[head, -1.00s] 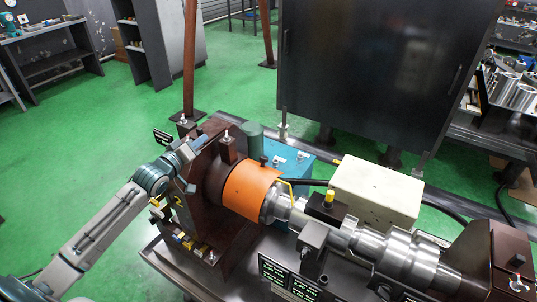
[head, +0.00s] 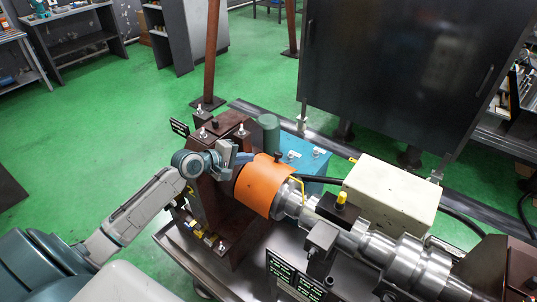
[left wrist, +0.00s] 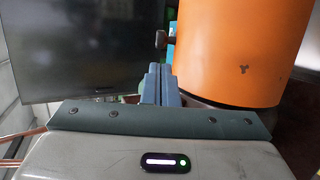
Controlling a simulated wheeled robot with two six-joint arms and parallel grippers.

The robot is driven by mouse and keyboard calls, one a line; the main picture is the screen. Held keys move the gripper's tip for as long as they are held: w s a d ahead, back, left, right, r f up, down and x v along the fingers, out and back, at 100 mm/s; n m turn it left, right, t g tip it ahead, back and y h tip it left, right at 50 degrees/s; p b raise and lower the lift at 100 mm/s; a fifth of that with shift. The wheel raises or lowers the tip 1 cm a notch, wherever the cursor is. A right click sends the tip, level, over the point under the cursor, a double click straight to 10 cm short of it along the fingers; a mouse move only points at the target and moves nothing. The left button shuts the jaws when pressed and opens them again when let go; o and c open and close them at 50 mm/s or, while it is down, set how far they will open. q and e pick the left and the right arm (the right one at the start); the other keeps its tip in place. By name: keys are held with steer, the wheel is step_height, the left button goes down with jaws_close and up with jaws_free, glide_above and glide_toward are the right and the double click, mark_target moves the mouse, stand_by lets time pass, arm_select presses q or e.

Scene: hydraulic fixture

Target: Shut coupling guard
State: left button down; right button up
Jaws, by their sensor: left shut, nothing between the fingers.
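The orange coupling guard (head: 264,187) is a curved cover around the shaft, beside the brown housing. It also fills the upper right of the left wrist view (left wrist: 240,55). A small dark knob (head: 277,157) stands at its far edge; it shows left of the guard in the left wrist view (left wrist: 161,39). My left gripper (head: 252,157) is over the housing top, at the guard's upper left edge. Its blue fingers (left wrist: 160,82) are shut and empty, close to the guard; I cannot tell whether they touch it. My right gripper is out of view.
The brown housing (head: 213,190) stands just left of the guard. A steel shaft (head: 348,238) runs right from it. A cream box (head: 391,192), a green cylinder (head: 268,133) and a blue box (head: 305,157) stand behind. A dark cabinet (head: 415,75) rises at the back.

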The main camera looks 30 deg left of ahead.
mark_target(275, 155)
arm_select(q)
steer(key=p+x, duration=0.2)
steer(key=x, duration=0.5)
steer(key=shift+w+d, duration=0.25)
steer(key=shift+w, duration=0.15)
steer(key=shift+w+d+f+p, duration=0.25)
steer(key=shift+w+f+p, duration=0.15)
steer(key=shift+w, duration=0.2)
steer(key=shift+f, duration=0.1)
